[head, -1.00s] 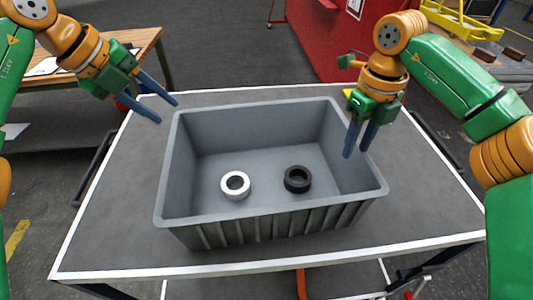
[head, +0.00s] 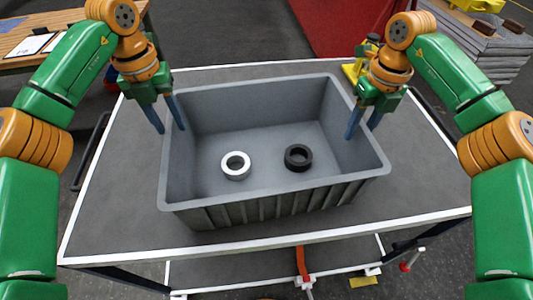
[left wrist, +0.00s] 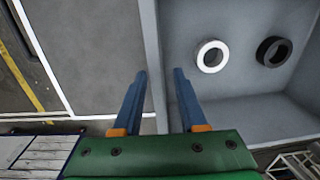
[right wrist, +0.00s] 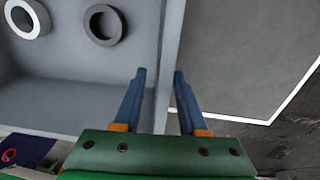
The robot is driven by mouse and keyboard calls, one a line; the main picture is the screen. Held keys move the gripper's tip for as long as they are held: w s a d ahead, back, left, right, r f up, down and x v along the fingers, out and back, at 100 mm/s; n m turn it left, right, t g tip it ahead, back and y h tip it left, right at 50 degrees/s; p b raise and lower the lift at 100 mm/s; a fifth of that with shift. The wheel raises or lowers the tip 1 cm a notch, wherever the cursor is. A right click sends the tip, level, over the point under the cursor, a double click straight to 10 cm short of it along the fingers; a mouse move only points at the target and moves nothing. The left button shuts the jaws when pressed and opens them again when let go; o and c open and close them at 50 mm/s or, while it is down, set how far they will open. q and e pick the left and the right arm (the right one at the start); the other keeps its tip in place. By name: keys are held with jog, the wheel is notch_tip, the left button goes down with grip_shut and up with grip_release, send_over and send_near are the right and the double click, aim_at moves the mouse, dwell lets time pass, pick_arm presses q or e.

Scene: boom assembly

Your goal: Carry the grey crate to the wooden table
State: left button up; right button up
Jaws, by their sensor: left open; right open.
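The grey crate (head: 270,197) stands upright on a grey cart top with white edges (head: 120,200). Inside it lie a white ring (head: 236,166) and a black ring (head: 298,157), apart on the crate floor. My left gripper (head: 170,128) is open at the crate's left wall, one finger outside and one inside. The left wrist view shows the wall (left wrist: 152,60) between those fingers. My right gripper (head: 361,130) is open at the right wall, and the right wrist view shows that wall (right wrist: 172,50) between its fingers. The wooden table (head: 60,30) is at the far left, partly hidden by my left arm.
A red block (head: 335,25) stands behind the cart. A grey slatted stack (head: 480,45) is at the back right. A yellow object (head: 355,70) sits at the cart's back edge, near my right gripper. A dark cart handle (head: 90,150) is on the left side.

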aim_at(178, 139)
pick_arm(q)
notch_tip(178, 139, down, 6)
jog(key=shift+w+d, duration=0.1)
jog(key=shift+d, duration=0.05)
pick_arm(e)
notch_tip(178, 139, down, 6)
jog(key=shift+a+f, duration=0.1)
jog(key=shift+a, duration=0.05)
pick_arm(q)
grip_shut()
pick_arm(e)
grip_shut()
dwell(0.8)
